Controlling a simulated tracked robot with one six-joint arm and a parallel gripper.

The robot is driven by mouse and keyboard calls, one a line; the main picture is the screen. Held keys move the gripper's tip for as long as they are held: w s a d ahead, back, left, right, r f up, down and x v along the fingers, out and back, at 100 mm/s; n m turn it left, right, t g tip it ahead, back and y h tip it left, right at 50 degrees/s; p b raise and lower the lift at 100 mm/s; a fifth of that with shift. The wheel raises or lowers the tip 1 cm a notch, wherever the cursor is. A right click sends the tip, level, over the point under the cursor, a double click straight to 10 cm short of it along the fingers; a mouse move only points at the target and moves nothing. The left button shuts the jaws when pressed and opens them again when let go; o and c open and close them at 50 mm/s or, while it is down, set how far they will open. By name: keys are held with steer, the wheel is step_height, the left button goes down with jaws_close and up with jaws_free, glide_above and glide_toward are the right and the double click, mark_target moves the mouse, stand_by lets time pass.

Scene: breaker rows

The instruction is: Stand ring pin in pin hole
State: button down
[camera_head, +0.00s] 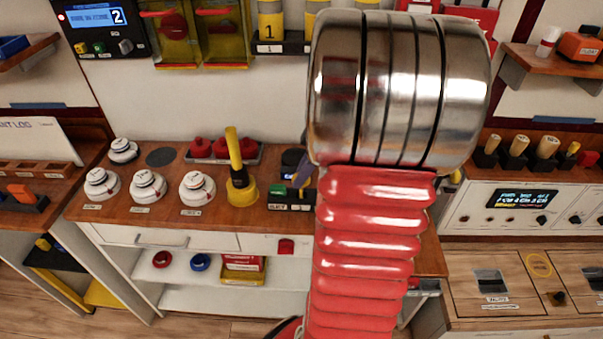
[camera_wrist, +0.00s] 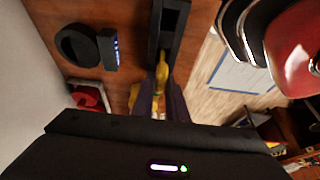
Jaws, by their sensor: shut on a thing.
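My gripper (camera_wrist: 160,88) is shut on a slim yellow piece (camera_wrist: 162,72), which looks like the ring pin. Its far end reaches toward a dark block with a long recess (camera_wrist: 168,30), at the top middle of the wrist view. I cannot tell whether the pin touches this block, or whether the block holds the pin hole. Another yellow bit (camera_wrist: 133,95) shows just left of the fingers. In the head view my arm hides most of the gripper; only a purple finger (camera_head: 304,168) shows beside it, low over the wooden counter.
A dark round piece (camera_wrist: 76,45) and a small box with a blue display (camera_wrist: 108,48) stand to the left in the wrist view. In the head view, a yellow lever (camera_head: 240,175), white round knobs (camera_head: 148,186) and red knobs (camera_head: 222,147) stand along the counter (camera_head: 165,216).

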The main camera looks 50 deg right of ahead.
steer(key=shift+f, duration=0.85)
steer(key=c, duration=1.7)
jaws_free()
steer(key=shift+o, duration=0.2)
steer(key=shift+r, duration=0.1)
steer(key=v, duration=1.3)
steer(key=shift+d+r, duration=0.15)
steer(key=shift+r, duration=0.15)
steer(key=shift+m, duration=0.3)
